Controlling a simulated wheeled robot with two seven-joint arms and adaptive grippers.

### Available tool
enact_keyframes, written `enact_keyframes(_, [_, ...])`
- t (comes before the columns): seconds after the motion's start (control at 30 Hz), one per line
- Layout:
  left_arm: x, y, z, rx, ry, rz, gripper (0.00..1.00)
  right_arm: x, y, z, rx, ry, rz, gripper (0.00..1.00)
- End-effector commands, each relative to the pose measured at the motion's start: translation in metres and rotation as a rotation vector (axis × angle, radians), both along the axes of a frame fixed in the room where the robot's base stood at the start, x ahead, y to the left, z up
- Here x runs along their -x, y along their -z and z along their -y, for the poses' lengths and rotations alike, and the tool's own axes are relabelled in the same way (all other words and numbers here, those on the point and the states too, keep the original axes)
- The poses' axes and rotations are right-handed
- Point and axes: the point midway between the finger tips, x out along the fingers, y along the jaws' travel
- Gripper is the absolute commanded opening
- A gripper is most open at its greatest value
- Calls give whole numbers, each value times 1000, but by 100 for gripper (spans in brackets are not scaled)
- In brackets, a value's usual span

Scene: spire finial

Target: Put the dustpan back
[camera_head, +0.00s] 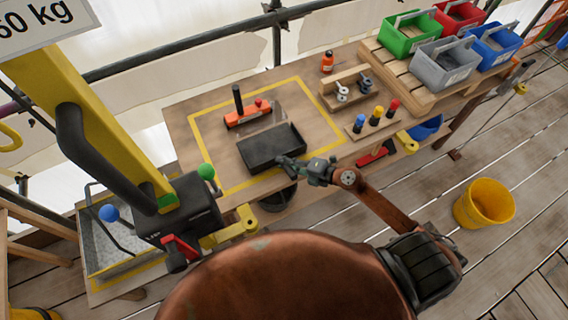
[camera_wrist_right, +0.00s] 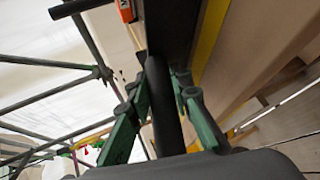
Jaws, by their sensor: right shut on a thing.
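The dustpan (camera_head: 272,149) is a dark, shallow, rectangular tray. It is over the wooden worktop inside the yellow taped outline, near its front edge. I cannot tell whether it touches the wood. My right gripper (camera_head: 288,163) is at the dustpan's near right corner. In the right wrist view my green-sided right gripper (camera_wrist_right: 163,100) is shut around a round black handle (camera_wrist_right: 166,122), which runs up to the dark pan (camera_wrist_right: 168,30). My left gripper does not show.
An orange tool with an upright black handle (camera_head: 237,101) stands behind the dustpan. A wooden holder (camera_head: 345,90), a rack of coloured handles (camera_head: 372,122) and an orange bottle (camera_head: 327,62) are to the right. A yellow bucket (camera_head: 484,204) stands on the floor. A yellow column (camera_head: 90,120) rises at left.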

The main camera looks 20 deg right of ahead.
Motion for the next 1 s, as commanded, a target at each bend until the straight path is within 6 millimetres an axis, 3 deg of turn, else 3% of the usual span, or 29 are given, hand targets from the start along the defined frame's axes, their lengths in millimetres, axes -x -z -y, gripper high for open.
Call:
enact_keyframes(0.3, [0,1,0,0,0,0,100,0,1,1,0,1,1,0])
enact_keyframes(0.33, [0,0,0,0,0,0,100,0,1,1,0,0,0,20])
enact_keyframes(0.57, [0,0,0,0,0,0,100,0,1,1,0,0,0,36])
enact_keyframes(0.9, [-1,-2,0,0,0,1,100,0,-3,1,1,1,1,37])
enact_keyframes(1.0, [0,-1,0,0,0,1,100,9,-5,8,1,1,-1,37])
